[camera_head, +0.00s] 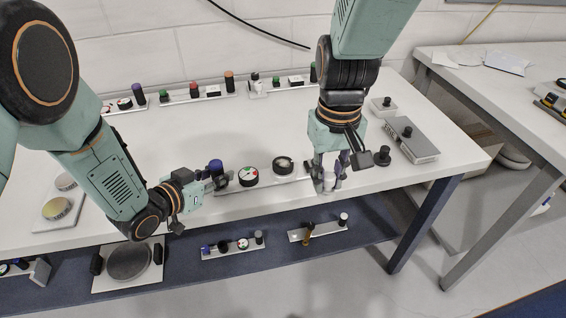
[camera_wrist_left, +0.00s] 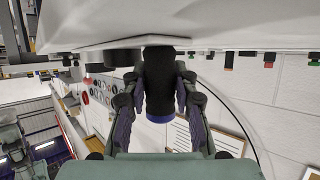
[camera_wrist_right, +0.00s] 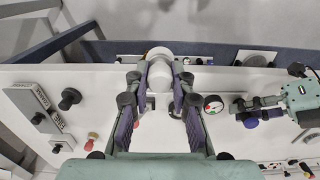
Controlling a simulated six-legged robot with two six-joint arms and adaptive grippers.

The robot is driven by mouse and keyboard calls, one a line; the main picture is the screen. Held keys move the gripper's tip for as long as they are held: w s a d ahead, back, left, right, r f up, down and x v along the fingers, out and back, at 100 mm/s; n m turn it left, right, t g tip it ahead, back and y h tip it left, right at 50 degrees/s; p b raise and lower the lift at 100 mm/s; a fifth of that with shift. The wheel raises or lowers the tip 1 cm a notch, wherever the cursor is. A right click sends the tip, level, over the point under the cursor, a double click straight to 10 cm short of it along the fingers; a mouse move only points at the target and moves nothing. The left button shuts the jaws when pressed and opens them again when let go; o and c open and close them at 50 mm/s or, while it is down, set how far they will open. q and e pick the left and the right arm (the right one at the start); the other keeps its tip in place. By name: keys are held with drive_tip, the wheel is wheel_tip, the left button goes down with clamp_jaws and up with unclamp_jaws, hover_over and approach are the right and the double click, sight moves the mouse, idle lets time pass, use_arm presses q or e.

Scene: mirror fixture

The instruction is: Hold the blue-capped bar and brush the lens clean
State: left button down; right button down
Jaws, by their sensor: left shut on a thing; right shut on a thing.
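The blue-capped bar (camera_head: 262,187) is a pale strip at the table's front edge. It carries a black post with a blue cap (camera_head: 216,166), a coloured dial (camera_head: 248,175) and a round dark-rimmed lens (camera_head: 284,164). My left gripper (camera_head: 218,181) is shut around the post; the left wrist view shows the black post (camera_wrist_left: 160,85) between its fingers. My right gripper (camera_head: 328,182) points down right of the lens. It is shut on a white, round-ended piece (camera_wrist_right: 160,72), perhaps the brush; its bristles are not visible. I see no clear contact with the lens.
A grey box (camera_head: 412,140) with a black knob and a separate black knob (camera_head: 382,156) stand right of my right gripper. More strips with knobs line the table's back (camera_head: 198,97) and the shelf below (camera_head: 232,250). The table's middle is clear.

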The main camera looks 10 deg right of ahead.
drive_tip(key=w+a+r, duration=0.2)
drive_tip(key=w+a, duration=0.1)
drive_tip(key=w, duration=0.5)
drive_tip(key=w+a+r, duration=0.1)
drive_tip(key=w+a, duration=0.3)
drive_tip(key=w, duration=0.3)
drive_tip(key=shift+w+f, duration=0.1)
drive_tip(key=shift+f, duration=3.3)
drive_tip(key=shift+d+f, duration=0.2)
drive_tip(key=shift+f, duration=0.4)
drive_tip(key=shift+d, duration=1.9)
drive_tip(key=shift+a, duration=2)
wheel_tip(320, 180, up, 2)
drive_tip(key=shift+w+r, duration=0.1)
drive_tip(key=shift+r, duration=0.15)
wheel_tip(320, 180, up, 6)
drive_tip(key=shift+f, duration=0.1)
